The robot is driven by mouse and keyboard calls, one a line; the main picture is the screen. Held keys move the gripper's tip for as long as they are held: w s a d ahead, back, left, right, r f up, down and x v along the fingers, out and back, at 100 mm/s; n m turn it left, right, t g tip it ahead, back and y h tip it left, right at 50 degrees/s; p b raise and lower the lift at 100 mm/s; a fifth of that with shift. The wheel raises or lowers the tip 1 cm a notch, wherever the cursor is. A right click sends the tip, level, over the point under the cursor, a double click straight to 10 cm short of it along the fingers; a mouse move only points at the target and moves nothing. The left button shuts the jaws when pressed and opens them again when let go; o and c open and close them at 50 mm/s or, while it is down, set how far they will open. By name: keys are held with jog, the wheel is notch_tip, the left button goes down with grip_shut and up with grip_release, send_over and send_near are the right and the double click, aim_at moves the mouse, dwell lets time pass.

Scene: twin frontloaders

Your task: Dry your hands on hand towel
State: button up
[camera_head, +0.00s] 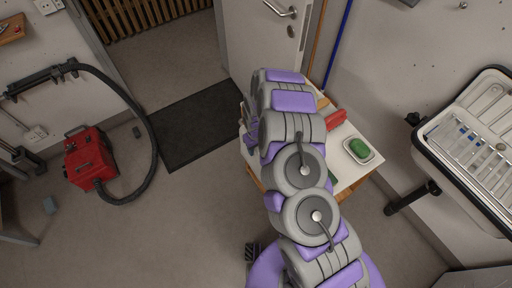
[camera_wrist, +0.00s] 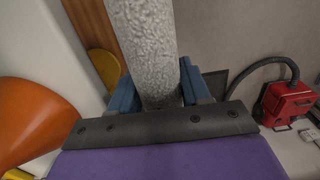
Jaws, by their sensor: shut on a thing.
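In the wrist view, my gripper (camera_wrist: 158,88) has its blue fingers on both sides of a thick grey, speckled roll (camera_wrist: 145,45). The roll looks like a rolled hand towel, though I cannot be sure. It points away from the palm and runs out of the top of the picture. The gripper is shut on it. In the head view, my arm covers most of the gripper area, and the roll cannot be made out there.
A small light table (camera_head: 346,173) stands partly behind my arm, with green soap (camera_head: 359,147) in a dish and a red item (camera_head: 335,119). A sink (camera_head: 462,185) is at right. A red vacuum (camera_head: 88,158) and dark mat (camera_head: 203,128) lie left. An orange object (camera_wrist: 38,125) is close by.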

jog(key=o, duration=1.3)
jog(key=shift+c, duration=0.2)
